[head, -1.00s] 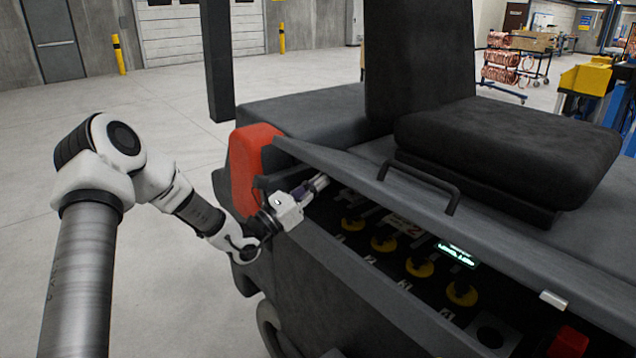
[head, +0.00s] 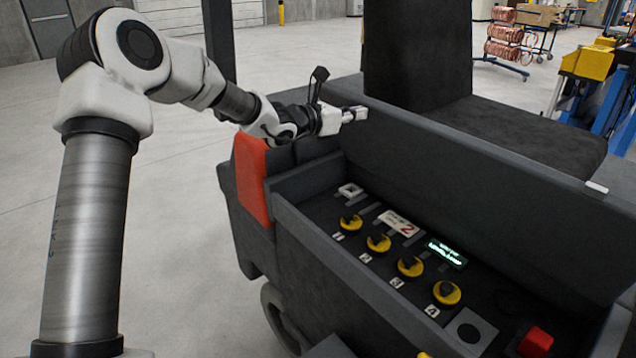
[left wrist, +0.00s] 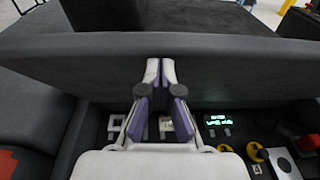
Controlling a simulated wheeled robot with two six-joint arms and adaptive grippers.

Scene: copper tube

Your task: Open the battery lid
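The battery lid (head: 470,170) is a long dark grey panel. It stands raised and tilted up along the back of the open compartment, against the seat. Its inner face also fills the upper middle of the left wrist view (left wrist: 240,68). My left gripper (head: 362,113) is at the upper left end of the lid, on its inner side. In the left wrist view its two fingers (left wrist: 161,68) come together at the tips and hold nothing; they look very near or touching the lid. My right gripper is not in view.
The open compartment (head: 285,187) holds several yellow and black knobs (head: 410,267), a lit green display (head: 447,252), a white label (head: 396,222) and a red block (head: 536,341). A red-orange corner piece (head: 251,178) is at the left. Open floor lies left of the vehicle.

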